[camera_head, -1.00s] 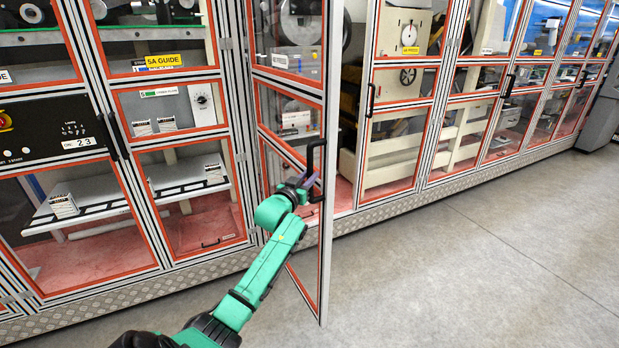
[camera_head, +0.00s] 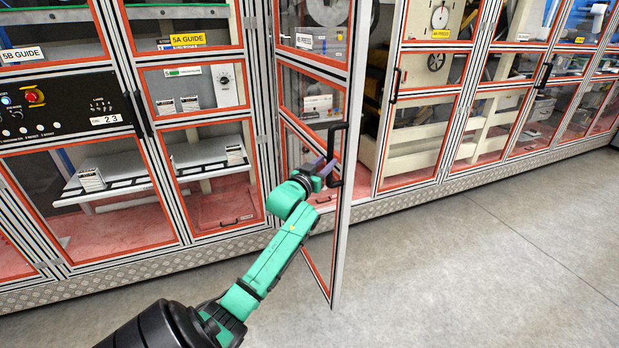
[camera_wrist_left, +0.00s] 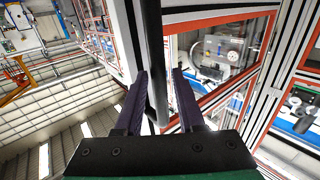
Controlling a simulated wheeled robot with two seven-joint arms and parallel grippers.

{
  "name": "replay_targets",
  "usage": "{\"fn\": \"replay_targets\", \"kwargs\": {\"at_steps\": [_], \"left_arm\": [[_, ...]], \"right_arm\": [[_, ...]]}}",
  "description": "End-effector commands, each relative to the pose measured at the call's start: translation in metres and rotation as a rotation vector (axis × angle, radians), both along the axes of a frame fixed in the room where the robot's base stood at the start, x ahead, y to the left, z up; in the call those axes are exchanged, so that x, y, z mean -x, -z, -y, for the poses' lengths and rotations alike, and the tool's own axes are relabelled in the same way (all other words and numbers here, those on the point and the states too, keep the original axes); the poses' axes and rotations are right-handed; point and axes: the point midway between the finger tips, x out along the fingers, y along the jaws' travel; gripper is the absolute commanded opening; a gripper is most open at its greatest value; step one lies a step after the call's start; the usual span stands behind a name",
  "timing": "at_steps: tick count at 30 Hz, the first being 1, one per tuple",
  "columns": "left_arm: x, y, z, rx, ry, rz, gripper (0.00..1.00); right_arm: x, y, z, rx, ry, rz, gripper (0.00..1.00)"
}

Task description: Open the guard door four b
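A guard door (camera_head: 318,68) with a white frame and red-edged clear panes stands partly open, swung out from the cabinet front. My left gripper (camera_head: 328,172) is at the lower part of this handle. In the left wrist view, the dark fingers of my left gripper (camera_wrist_left: 160,95) stand on either side of the black handle (camera_wrist_left: 156,60), with a gap showing on the right. The fingers look open around the bar. My right gripper is out of view.
Closed guard doors with black handles (camera_head: 395,85) line the cabinet to the right. A control panel (camera_head: 65,113) with a red button is at the left. A tread-plate plinth (camera_head: 400,195) runs along the bottom. The grey floor (camera_head: 460,270) in front is clear.

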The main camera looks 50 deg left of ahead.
Motion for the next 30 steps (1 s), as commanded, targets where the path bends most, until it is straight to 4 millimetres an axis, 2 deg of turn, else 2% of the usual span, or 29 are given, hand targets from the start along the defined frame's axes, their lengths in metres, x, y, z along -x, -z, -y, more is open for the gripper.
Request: {"fn": "replay_targets", "kwargs": {"at_steps": [5,9,12,15,30], "left_arm": [[0.036,0.005,0.011,-0.002,0.001,-0.002,0.38],[0.073,0.007,0.021,0.000,-0.001,-0.004,0.38],[0.095,0.005,0.027,0.000,-0.002,-0.003,0.38],[0.108,0.003,0.031,0.000,-0.002,-0.002,0.38],[0.113,0.000,0.032,0.000,-0.002,0.001,0.38]], "right_arm": [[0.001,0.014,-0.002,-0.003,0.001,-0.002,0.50],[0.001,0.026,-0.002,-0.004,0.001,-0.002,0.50],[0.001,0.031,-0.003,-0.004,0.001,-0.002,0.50],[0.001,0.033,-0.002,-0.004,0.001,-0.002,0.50],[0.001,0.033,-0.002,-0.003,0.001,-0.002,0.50]]}}
